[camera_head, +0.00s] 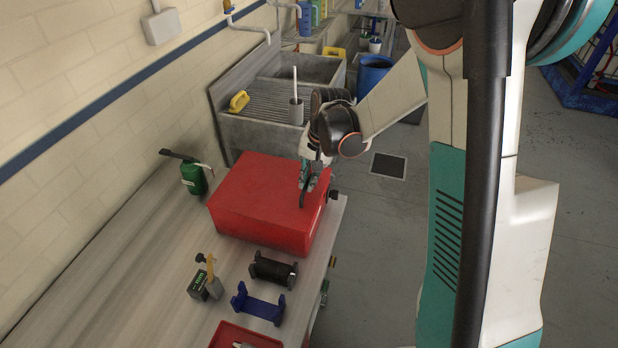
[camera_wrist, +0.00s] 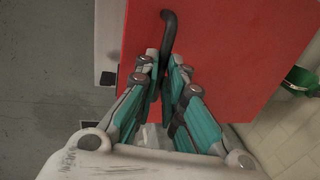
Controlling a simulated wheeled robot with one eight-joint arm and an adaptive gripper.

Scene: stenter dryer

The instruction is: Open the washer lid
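The red washer (camera_head: 262,197) stands on the bench in the head view. Its lid looks closed, with a flat top. A black curved bar handle (camera_wrist: 168,32) is fixed to the red face in the wrist view. My gripper (camera_wrist: 164,62) has its teal fingers close together at the tips, with the handle bar between them. In the head view my gripper (camera_head: 309,180) is at the washer's right side, at the handle. The exact contact at the fingertips is partly hidden.
The bench (camera_head: 120,262) runs along the wall. It holds a green oil can (camera_head: 193,178), a black spool (camera_head: 273,269), a blue stand (camera_head: 258,305) and a red tray (camera_head: 240,337). A grey sink (camera_head: 262,135) stands behind the washer. The floor at right is open.

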